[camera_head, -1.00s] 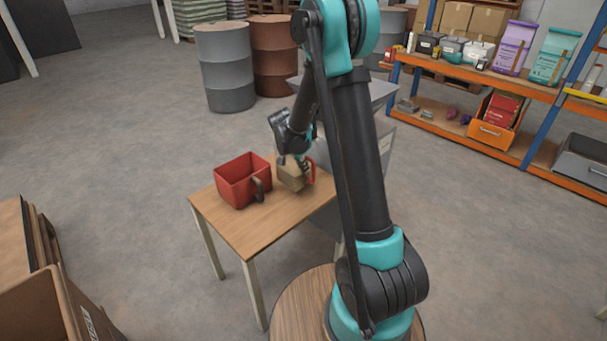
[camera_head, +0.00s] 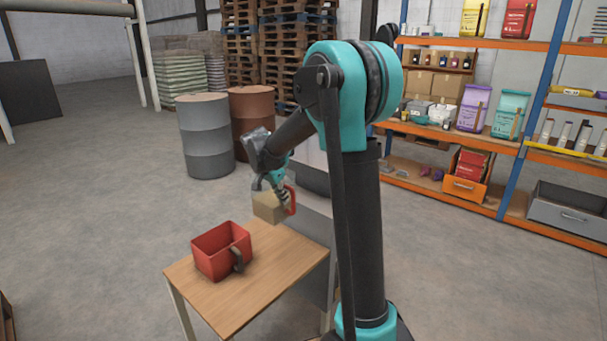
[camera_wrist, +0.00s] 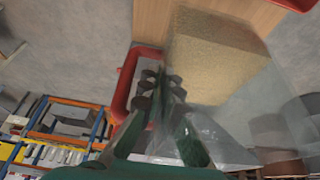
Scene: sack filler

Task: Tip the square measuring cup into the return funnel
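The square measuring cup (camera_head: 266,207) has clear walls, a red handle and tan grain inside. It hangs above the far edge of the small wooden table. In the wrist view the cup's grain (camera_wrist: 215,60) fills the upper middle, and the red handle (camera_wrist: 122,85) stands beside it. A grey metal housing (camera_head: 312,182) stands behind the table, partly hidden by my arm. I cannot make out the return funnel's opening.
A red square container (camera_head: 212,262) with a dark handle stands on the wooden table (camera_head: 270,290). Grey (camera_head: 207,140) and brown (camera_head: 250,108) drums stand behind. An orange and blue shelf rack (camera_head: 515,150) is at the right.

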